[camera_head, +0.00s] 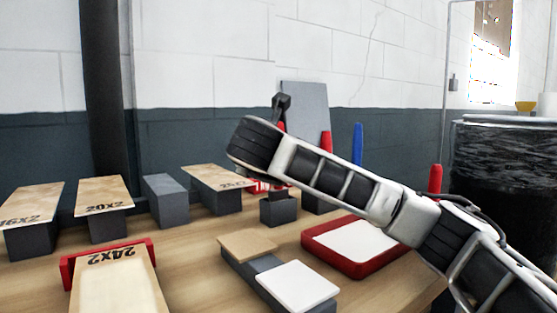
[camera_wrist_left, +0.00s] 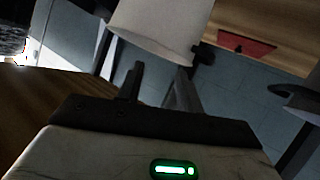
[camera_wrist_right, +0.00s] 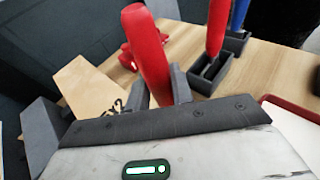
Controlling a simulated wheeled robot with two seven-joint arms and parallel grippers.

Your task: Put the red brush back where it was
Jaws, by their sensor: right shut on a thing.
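My right gripper (camera_wrist_right: 160,92) is shut on the red brush (camera_wrist_right: 147,45), around its handle. In the right wrist view the handle leans a little and its lower end is hidden behind the gripper. In the head view my right arm crosses the table from the right and hides most of the gripper; a sliver of red handle (camera_head: 283,127) shows above it. Dark grey slotted holders (camera_wrist_right: 208,74) stand beside the gripper, with another red handle (camera_wrist_right: 217,28) and a blue handle (camera_wrist_right: 238,14) upright there. My left gripper (camera_wrist_left: 158,92) is open and empty, away from the table's objects.
Boxes with printed tops (camera_head: 103,195) stand at left, one by a red bracket (camera_head: 70,270). A red-rimmed tray (camera_head: 375,268) lies right of a grey block with a white pad (camera_head: 297,285). A further red handle (camera_head: 435,178) stands at right, near a black-wrapped drum (camera_head: 510,165).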

